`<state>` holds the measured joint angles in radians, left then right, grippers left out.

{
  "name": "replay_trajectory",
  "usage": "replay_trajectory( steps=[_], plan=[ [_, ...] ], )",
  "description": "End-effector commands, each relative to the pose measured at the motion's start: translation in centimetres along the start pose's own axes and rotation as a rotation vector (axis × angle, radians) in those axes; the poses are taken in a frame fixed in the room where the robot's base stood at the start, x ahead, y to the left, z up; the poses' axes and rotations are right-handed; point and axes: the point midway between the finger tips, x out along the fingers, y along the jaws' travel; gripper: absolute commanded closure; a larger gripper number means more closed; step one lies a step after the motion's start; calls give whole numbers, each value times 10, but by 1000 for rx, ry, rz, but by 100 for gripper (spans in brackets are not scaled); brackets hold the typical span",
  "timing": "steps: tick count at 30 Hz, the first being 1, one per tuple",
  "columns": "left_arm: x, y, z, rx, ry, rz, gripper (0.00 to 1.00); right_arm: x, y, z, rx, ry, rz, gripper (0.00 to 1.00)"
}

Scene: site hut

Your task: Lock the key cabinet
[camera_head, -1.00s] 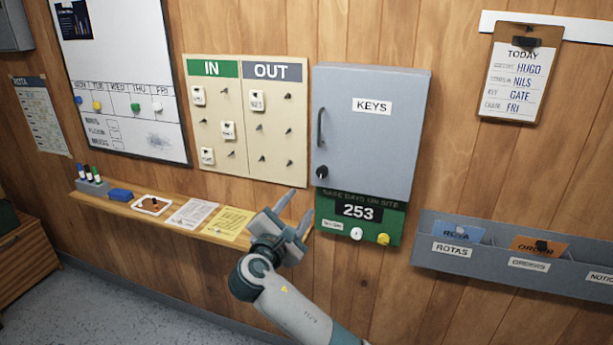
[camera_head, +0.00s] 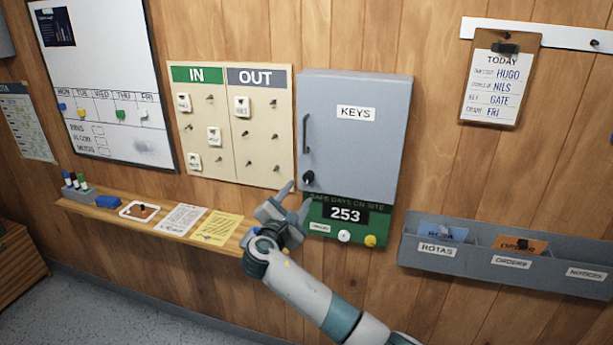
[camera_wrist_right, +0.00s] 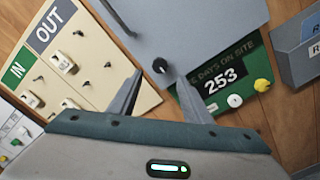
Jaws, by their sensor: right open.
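The grey key cabinet (camera_head: 352,140) hangs on the wall with its door shut, labelled KEYS, with a dark handle (camera_head: 306,134) on its left side. A round black lock knob (camera_head: 308,178) sits at the door's lower left corner. The lock knob (camera_wrist_right: 160,66) also shows in the right wrist view, just beyond and between the fingertips. My right gripper (camera_head: 298,194) is open and empty, just below and left of the lock, apart from it as far as I can see. It shows in the wrist view too (camera_wrist_right: 160,76). My left gripper is not in view.
A green safe-days sign (camera_head: 372,226) with white and yellow buttons hangs directly under the cabinet. The IN/OUT board (camera_head: 222,160) with pegs and tags is close on the left. A narrow shelf (camera_head: 100,212) runs below it. A grey file rack (camera_head: 470,266) is at right.

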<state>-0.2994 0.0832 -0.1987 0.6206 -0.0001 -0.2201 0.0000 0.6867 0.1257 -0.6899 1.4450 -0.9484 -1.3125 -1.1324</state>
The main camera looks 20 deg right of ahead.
Motion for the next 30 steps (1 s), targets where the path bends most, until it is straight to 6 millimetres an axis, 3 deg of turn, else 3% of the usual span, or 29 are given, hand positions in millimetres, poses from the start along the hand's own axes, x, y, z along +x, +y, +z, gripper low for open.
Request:
replay_trajectory(
  steps=[6,15,21,30],
  plan=[
    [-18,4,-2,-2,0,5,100,38,2,4,-1,-1,-2,56],
    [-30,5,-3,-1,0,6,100,76,1,1,-1,-1,-1,56],
    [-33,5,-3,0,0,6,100,89,0,0,-1,0,-1,56],
    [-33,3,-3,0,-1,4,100,92,0,0,1,1,0,56]
  ],
)
